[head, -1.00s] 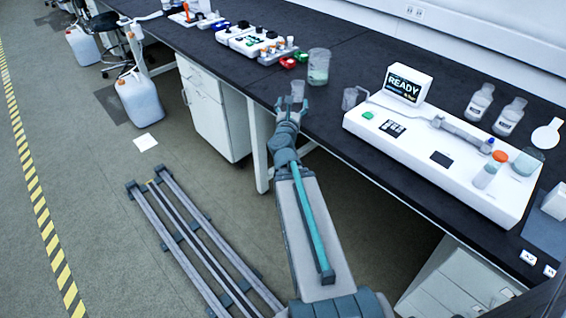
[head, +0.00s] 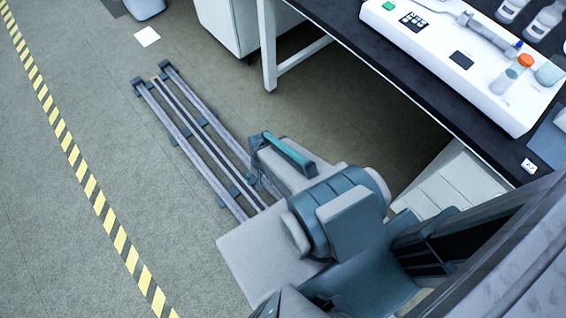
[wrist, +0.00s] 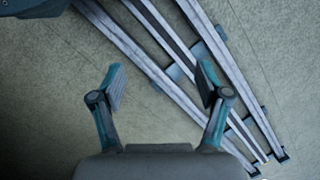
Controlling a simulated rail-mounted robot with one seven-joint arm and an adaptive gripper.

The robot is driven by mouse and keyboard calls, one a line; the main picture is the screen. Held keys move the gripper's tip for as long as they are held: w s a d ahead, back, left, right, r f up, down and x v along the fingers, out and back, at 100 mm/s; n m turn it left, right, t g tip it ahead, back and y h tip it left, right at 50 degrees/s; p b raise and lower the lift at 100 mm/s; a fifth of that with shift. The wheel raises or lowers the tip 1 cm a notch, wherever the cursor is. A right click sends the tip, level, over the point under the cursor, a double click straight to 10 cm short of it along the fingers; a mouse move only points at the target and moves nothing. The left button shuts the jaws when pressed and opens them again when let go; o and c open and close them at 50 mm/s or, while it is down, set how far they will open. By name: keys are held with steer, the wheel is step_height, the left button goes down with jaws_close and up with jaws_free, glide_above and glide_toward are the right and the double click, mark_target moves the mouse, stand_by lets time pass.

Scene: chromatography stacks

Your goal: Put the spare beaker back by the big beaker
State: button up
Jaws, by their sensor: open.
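My gripper (wrist: 160,88) is open and empty in the wrist view, with its two fingers apart above the floor and rails. It cannot be made out in the head view, where my arm is folded back. Neither the spare beaker nor the big beaker shows in the frames of this moment; that stretch of bench is outside the head view.
The dark bench (head: 450,128) runs along the upper right and carries a white instrument (head: 500,104) with bottles behind it. Floor rails (head: 190,135) lie beside the bench. A white square (head: 147,36) and a striped line (head: 83,180) mark the open floor.

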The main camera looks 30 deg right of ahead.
steer(key=s+d+f+n+g+h, duration=0.1)
steer(key=s+n+g, duration=0.4)
steer(key=s, duration=0.8)
steer(key=shift+s+d+f+n+h, duration=0.15)
steer(key=shift+s+d+n+h, duration=0.2)
steer(key=shift+n+h, duration=0.25)
step_height(320, 180, up, 11)
steer(key=p, duration=1.1)
steer(key=shift+w, duration=0.1)
